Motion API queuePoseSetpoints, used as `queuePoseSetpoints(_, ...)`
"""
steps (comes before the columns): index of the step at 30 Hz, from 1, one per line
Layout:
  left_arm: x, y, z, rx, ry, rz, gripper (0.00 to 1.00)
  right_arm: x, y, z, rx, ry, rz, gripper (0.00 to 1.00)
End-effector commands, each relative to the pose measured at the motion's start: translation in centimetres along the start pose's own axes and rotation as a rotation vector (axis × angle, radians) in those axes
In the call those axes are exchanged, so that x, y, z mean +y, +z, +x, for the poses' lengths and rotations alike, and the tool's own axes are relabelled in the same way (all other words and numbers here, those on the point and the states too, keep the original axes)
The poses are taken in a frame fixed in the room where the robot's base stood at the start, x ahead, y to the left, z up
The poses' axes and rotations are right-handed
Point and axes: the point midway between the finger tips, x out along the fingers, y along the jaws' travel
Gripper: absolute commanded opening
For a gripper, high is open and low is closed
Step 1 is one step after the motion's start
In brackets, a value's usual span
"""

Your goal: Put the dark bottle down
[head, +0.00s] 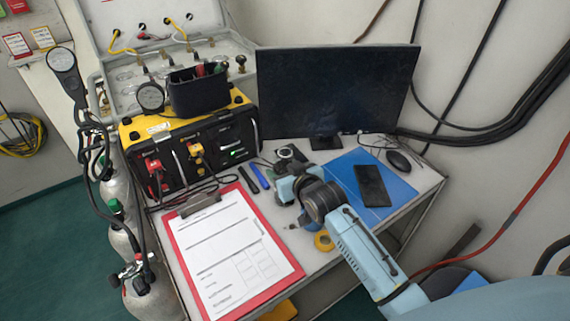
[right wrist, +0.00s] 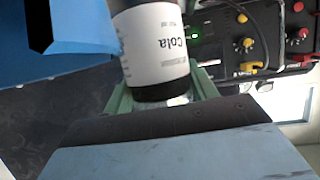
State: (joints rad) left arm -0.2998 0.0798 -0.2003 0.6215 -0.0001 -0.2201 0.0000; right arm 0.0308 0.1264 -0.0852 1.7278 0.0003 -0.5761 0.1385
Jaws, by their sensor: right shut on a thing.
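The dark bottle (right wrist: 158,90), with a white label reading "Cola", shows in the right wrist view between the greenish fingers of my right gripper (right wrist: 165,88). The label appears upside down there, and the bottle's far end is cut off by the frame's top edge. In the head view my right gripper (head: 288,190) is over the table, between the clipboard and the blue mat. The bottle is mostly hidden by my arm there, and I cannot tell whether it touches the table. My left gripper is not in view.
A red clipboard (head: 292,275) lies at the front left of the table. A blue mat (head: 400,192) with a black phone (head: 372,186) lies right. A monitor (head: 330,92), a mouse (head: 398,161) and the yellow-black panel (head: 245,113) stand behind. Yellow tape (head: 323,241) lies near the front edge.

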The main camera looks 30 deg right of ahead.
Motion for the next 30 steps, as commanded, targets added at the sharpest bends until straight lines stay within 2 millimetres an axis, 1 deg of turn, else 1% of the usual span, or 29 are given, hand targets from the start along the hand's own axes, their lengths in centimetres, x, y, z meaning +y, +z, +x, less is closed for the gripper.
queuePoseSetpoints(6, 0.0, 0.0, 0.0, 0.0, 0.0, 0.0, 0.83, 0.0, -0.2, 0.0, 0.006, -0.001, 0.0, 0.18)
queuePoseSetpoints(11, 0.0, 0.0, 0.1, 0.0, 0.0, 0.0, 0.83, 0.0, 0.1, 0.1, 0.005, 0.0, 0.001, 0.18)
queuePoseSetpoints(12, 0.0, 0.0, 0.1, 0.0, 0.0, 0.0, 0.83, 0.0, 0.2, 0.1, 0.001, 0.0, 0.001, 0.6)
queuePoseSetpoints(16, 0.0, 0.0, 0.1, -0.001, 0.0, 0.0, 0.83, 0.0, 0.2, 0.1, 0.001, 0.0, 0.001, 0.77)
queuePoseSetpoints(17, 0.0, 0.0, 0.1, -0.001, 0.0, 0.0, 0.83, 0.0, 0.2, 0.1, 0.001, 0.0, 0.001, 0.79)
queuePoseSetpoints(26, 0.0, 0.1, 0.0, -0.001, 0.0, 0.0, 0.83, 0.0, 0.0, 0.0, 0.002, 0.0, 0.001, 0.79)
queuePoseSetpoints(28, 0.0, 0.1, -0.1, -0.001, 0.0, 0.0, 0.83, 0.0, 0.0, -0.3, 0.0, 0.0, 0.001, 0.79)
queuePoseSetpoints(30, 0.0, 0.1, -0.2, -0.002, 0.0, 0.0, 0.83, 0.0, 0.0, -1.1, 0.001, -0.001, 0.001, 0.79)
